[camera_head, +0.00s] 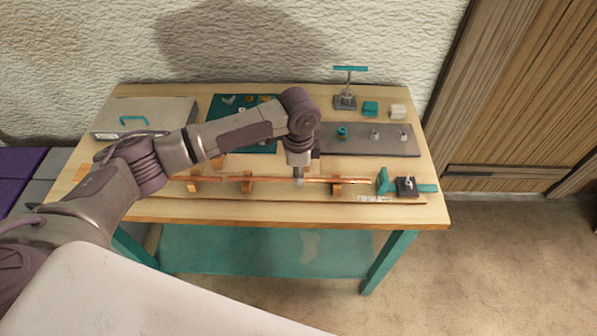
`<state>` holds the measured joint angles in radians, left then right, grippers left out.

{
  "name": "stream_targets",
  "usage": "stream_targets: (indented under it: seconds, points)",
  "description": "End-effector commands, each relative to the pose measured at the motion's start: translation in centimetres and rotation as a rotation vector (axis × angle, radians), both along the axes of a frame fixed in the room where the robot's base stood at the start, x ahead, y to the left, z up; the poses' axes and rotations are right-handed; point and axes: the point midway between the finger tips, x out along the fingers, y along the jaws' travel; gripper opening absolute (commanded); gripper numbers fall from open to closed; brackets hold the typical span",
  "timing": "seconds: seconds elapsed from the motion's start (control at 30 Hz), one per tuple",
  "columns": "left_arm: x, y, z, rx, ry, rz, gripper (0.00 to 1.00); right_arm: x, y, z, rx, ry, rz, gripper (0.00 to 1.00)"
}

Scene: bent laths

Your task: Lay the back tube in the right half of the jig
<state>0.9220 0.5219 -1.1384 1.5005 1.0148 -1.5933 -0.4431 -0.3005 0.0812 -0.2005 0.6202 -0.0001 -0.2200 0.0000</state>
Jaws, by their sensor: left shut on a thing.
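A copper-coloured tube line (345,180) runs left to right along the front of the table, over the orange-brown supports of the jig (247,183). My left gripper (299,181) points down at the middle of this line and is shut on the tube there. Its fingers hide the tube at the grip, and I cannot tell whether the tube touches the right support (335,189). Two more supports stand behind, partly hidden by my arm. My right gripper is not in view.
A teal-handled clamp (407,186) stands at the jig's right end. Behind are a grey plate (370,147) with small fittings, a teal mat (226,112), a press-like stand (346,98) and a grey case (150,112). The wooden table's (300,216) front strip is bare.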

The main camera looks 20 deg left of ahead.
Motion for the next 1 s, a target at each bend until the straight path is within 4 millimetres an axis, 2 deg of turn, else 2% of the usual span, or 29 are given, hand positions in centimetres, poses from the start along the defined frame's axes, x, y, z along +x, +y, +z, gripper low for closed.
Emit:
stream_targets:
  seconds: [0.47,0.5,0.67,1.0]
  points:
    - [0.0,0.0,-0.18,0.0,0.0,0.0,0.0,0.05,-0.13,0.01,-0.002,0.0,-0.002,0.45]
    - [0.0,0.0,-0.18,0.0,0.0,0.0,0.15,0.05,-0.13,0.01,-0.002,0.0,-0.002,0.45]
    - [0.0,0.01,-0.18,0.0,0.0,0.001,0.41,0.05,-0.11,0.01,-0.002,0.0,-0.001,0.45]
    - [-0.03,0.02,-0.08,0.001,0.001,0.001,0.42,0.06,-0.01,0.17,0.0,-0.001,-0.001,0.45]
